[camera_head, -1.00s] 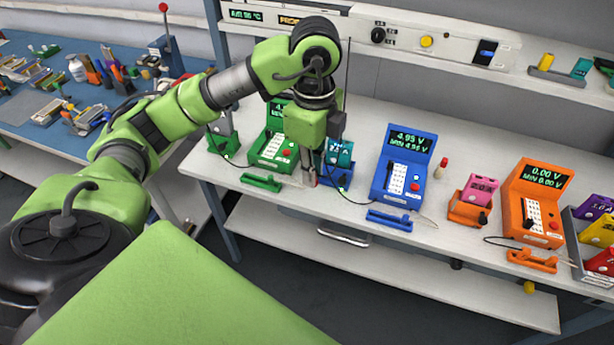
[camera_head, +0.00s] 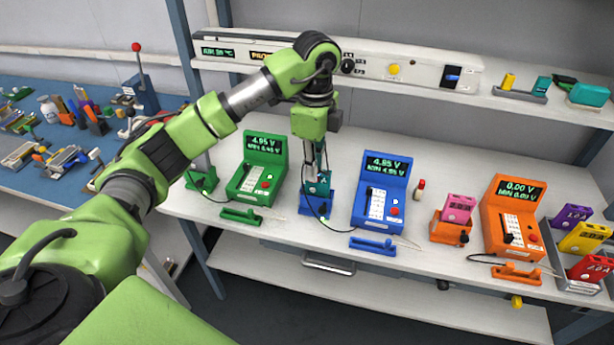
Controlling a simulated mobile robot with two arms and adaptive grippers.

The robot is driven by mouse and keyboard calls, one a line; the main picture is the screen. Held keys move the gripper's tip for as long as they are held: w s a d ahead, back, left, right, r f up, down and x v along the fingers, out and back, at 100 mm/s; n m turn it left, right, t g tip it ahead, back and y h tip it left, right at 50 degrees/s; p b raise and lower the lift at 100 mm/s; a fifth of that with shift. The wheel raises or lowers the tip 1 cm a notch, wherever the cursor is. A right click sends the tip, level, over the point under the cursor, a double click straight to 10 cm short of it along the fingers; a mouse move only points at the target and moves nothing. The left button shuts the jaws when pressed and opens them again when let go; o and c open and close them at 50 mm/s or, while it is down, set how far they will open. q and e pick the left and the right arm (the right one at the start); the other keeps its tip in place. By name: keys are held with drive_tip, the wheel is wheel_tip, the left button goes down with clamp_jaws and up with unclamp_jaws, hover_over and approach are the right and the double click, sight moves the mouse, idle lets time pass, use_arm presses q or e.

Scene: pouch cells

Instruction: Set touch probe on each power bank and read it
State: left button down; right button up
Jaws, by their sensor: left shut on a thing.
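My left gripper (camera_head: 317,166) is shut on a slim probe, mostly hidden between the fingers. It is low over a teal power bank (camera_head: 322,187) standing in a blue stand (camera_head: 314,208). I cannot tell whether the tip touches the bank. A black cable loops down from it towards the blue meter (camera_head: 382,195), whose display is lit at about 4.85 V. The green meter (camera_head: 257,170) shows about 4.95 V. The orange meter (camera_head: 510,220) shows 0.00 V. A pink power bank (camera_head: 459,208) stands in an orange stand (camera_head: 449,231). My right gripper is not in view.
Green (camera_head: 241,216), blue (camera_head: 372,244) and orange (camera_head: 516,275) holders lie along the front edge. A crate (camera_head: 575,283) at right holds purple, yellow and red banks. A red-capped bottle (camera_head: 420,190) stands behind. A shelf (camera_head: 430,89) crosses above. A cluttered blue bench (camera_head: 65,170) is left.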

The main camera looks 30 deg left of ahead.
use_arm(q)
drive_tip(key=w, duration=0.6)
drive_tip(key=w+a+p, duration=0.1)
drive_tip(key=w, duration=0.2)
drive_tip(key=shift+w+f, duration=0.15)
drive_tip(key=shift+w, duration=0.2)
drive_tip(key=shift+w+f+g, duration=0.1)
drive_tip(key=shift+f+g, duration=0.3)
drive_tip(key=shift+f, duration=0.8)
drive_tip(key=shift+w+f+g+b, duration=0.1)
drive_tip(key=shift+f+g+b, duration=0.4)
drive_tip(key=shift+f, duration=0.8)
drive_tip(key=shift+f, duration=0.5)
idle(0.5)
